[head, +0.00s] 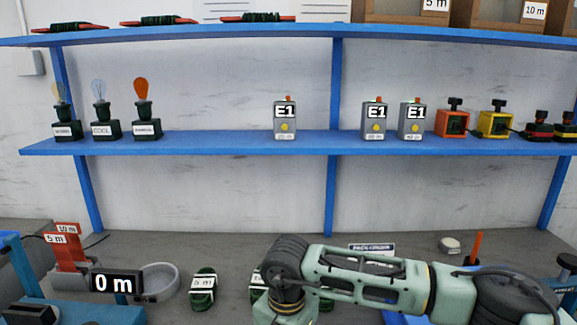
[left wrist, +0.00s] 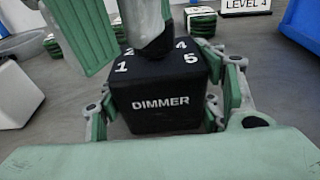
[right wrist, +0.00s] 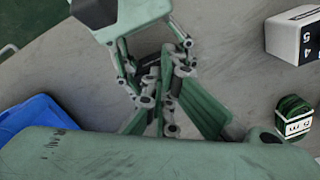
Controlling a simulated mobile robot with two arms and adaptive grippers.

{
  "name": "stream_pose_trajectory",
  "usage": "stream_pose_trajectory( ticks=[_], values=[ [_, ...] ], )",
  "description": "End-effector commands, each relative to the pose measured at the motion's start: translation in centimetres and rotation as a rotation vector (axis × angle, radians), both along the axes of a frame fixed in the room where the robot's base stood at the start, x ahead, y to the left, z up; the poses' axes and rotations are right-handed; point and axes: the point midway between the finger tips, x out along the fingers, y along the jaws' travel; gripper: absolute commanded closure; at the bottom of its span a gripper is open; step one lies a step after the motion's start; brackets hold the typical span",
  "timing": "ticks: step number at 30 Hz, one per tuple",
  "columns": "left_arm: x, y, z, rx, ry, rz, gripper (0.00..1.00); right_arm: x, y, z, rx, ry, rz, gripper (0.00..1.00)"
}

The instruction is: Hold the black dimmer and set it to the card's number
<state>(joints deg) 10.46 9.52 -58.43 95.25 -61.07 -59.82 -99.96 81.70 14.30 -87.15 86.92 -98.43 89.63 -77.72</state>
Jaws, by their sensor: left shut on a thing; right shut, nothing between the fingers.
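The black dimmer (left wrist: 158,104) is in the left wrist view, with DIMMER in white on its front and numbers, 1, 4 and 5 among them, on its top. My left gripper (left wrist: 168,95) is shut on it, one finger on each side. Green and grey parts reach over its top and hide its middle; I cannot tell which number is set. The card (left wrist: 246,6) behind reads LEVEL 4. My right gripper (right wrist: 163,88) is shut and empty, close to my left gripper. A dark patch between the grippers may be the dimmer. The head view shows neither gripper nor dimmer.
A white block with numbers (right wrist: 295,38) and a labelled green coil (right wrist: 295,115) lie to the right in the right wrist view. A blue bin (right wrist: 45,132) is at left. Another coil (head: 203,289) lies on the bench, beside a round grey dish (head: 160,282).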

Motion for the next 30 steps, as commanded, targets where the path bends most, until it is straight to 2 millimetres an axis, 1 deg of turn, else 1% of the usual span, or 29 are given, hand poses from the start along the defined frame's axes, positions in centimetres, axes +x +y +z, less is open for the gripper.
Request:
stream_pose_trajectory(
  ticks=[1, 6, 30],
  values=[
    [0.00, 0.02, 0.07, 0.001, -0.003, 0.001, 0.65, -0.24, -0.36, -0.70, -0.011, 0.011, -0.003, 1.00],
    [0.02, 0.03, 0.11, 0.001, -0.005, 0.001, 0.65, -0.31, -0.47, -0.88, -0.015, 0.014, -0.004, 1.00],
    [0.11, 0.17, 0.30, -0.001, -0.009, 0.006, 0.65, 0.50, -0.85, -0.96, -0.022, 0.013, -0.012, 1.00]
  ],
)
